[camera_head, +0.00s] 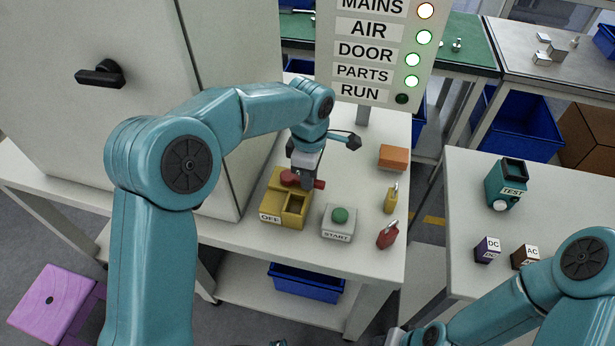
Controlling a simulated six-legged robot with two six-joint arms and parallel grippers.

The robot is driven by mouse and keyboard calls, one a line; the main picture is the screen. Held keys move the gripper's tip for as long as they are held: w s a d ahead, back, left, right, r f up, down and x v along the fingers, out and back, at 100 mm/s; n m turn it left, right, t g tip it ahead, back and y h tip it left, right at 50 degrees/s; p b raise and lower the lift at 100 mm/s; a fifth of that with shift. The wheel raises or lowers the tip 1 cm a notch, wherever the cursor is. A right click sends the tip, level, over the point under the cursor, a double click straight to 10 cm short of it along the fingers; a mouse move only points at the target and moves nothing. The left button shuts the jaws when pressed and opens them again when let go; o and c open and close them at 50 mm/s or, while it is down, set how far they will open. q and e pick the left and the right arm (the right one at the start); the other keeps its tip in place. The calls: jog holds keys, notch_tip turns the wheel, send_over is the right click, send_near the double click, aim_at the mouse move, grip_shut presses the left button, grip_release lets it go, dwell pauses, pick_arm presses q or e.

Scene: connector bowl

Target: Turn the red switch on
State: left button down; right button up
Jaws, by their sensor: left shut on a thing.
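The red switch (289,178) sits in a yellow box (276,211) on the white table, with an OFF label on the box's front left. My left gripper (304,180) reaches down over the box and is shut on the red switch handle. The fingers hide part of the handle, and a red end sticks out to their right. My right arm comes in at the lower right, and its gripper is not visible.
A START box (339,222) with a green button stands right of the yellow box. A red padlock (388,235), a yellow padlock (391,199) and an orange block (393,157) lie further right. A grey cabinet (110,120) stands left. The sign (372,55) shows RUN dark, the other lamps lit.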

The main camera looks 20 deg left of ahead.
pick_arm(q)
jog(key=shift+w+r+n, duration=0.15)
jog(key=shift+w+n, duration=0.05)
jog(key=shift+n, duration=0.1)
dwell(0.4)
jog(key=c, duration=1)
grip_release()
jog(key=shift+c, duration=0.2)
notch_tip(320, 180, up, 16)
jog(key=p, duration=0.2)
jog(key=shift+r, duration=0.15)
jog(key=shift+s, duration=0.2)
